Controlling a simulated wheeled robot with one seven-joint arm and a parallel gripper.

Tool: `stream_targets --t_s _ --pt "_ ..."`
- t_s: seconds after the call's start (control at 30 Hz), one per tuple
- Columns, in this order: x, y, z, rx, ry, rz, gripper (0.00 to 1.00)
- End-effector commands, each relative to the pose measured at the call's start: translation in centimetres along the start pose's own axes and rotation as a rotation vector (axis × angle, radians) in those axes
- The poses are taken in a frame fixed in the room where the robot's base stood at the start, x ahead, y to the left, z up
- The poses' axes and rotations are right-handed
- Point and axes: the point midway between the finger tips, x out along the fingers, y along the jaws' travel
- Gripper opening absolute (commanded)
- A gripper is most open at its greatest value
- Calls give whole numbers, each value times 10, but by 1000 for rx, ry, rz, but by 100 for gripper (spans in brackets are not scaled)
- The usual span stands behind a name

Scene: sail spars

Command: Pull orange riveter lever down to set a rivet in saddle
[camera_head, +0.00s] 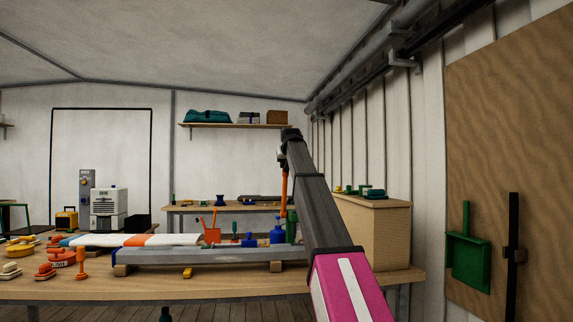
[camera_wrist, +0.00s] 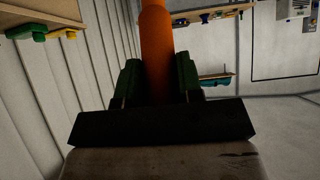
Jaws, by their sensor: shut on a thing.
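The orange riveter lever (camera_head: 284,188) stands nearly upright above the right part of the bench. In the wrist view the lever (camera_wrist: 157,40) runs between the two green fingers of my gripper (camera_wrist: 158,78), which is shut on it. A green body (camera_head: 291,228), seemingly the riveter, shows at the lever's foot, partly hidden by my arm. The grey spar (camera_head: 200,256) lies along the bench on wooden blocks. I cannot make out the saddle or a rivet; my arm covers that area.
A wooden cabinet (camera_head: 375,235) stands at right. A corrugated wall lies beyond it.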

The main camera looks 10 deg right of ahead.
Motion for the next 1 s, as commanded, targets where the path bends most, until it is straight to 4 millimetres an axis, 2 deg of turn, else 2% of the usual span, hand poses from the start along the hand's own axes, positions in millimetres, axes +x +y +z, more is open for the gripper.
stream_targets --t_s 0.37,1.0 --pt "-2 0 14 0 -13 0 4" --pt "-32 0 80 0 -14 0 4"
